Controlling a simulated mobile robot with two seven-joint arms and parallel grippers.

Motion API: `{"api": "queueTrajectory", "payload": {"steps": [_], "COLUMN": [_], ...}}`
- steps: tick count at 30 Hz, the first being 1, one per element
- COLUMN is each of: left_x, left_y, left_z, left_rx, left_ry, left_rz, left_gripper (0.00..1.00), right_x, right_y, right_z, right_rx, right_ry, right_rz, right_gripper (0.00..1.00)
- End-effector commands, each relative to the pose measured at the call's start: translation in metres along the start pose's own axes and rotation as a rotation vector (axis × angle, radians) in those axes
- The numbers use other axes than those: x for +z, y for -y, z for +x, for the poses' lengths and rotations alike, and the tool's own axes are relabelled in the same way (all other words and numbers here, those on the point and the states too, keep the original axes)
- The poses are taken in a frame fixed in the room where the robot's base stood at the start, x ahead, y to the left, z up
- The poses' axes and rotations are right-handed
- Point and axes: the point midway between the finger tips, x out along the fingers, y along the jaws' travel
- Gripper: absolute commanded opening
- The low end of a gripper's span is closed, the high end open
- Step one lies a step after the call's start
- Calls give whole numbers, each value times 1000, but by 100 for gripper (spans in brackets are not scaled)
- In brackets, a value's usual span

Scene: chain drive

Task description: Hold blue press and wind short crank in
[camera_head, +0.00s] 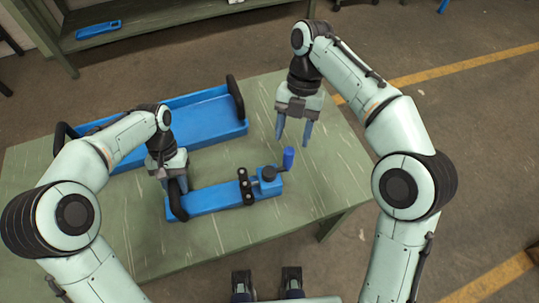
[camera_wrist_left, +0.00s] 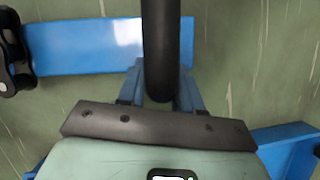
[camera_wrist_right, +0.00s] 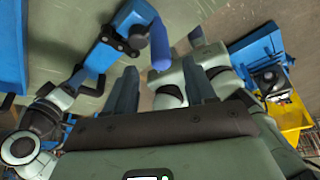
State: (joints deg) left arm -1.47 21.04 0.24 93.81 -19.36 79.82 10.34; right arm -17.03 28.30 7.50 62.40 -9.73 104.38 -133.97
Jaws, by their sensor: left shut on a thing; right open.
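The blue press (camera_head: 215,197) lies on the green table, a long blue bar with a black handle (camera_head: 177,200) at its left end and black rollers (camera_head: 245,186) near its right end. My left gripper (camera_head: 175,182) is shut on the black handle, which also shows in the left wrist view (camera_wrist_left: 160,50). The short crank (camera_head: 287,160) has an upright blue grip and stands at the right end of the press; the grip also shows in the right wrist view (camera_wrist_right: 160,45). My right gripper (camera_head: 294,138) is open and empty, above the table, up and right of the crank grip, apart from it.
A blue tray (camera_head: 200,120) with black handles stands behind the press on the green table (camera_head: 330,175). The table right of the press is clear. A shelf with a blue item (camera_head: 98,29) is at the upper left. A yellow bin (camera_wrist_right: 292,115) shows in the right wrist view.

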Motion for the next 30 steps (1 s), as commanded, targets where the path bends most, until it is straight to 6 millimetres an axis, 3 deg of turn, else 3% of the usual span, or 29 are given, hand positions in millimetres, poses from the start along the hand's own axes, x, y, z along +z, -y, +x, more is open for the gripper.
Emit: {"api": "queueTrajectory", "payload": {"steps": [12, 18, 26, 30], "left_x": [0, 0, 0, 0], "left_y": [0, 0, 0, 0], "left_z": [0, 0, 0, 0], "left_rx": [-1, -1, 0, 0], "left_ry": [1, 1, 2, 2], "left_rz": [2, 2, 2, 2], "left_gripper": [0, 0, 0, 0], "right_x": [0, 0, 0, 0], "right_y": [1, 1, 0, 0], "right_z": [66, 78, 79, 79], "right_rx": [-1, 1, 1, 1], "right_ry": [-2, 0, 0, 0], "right_rz": [2, 3, 4, 3], "right_gripper": [55, 55, 55, 12]}}
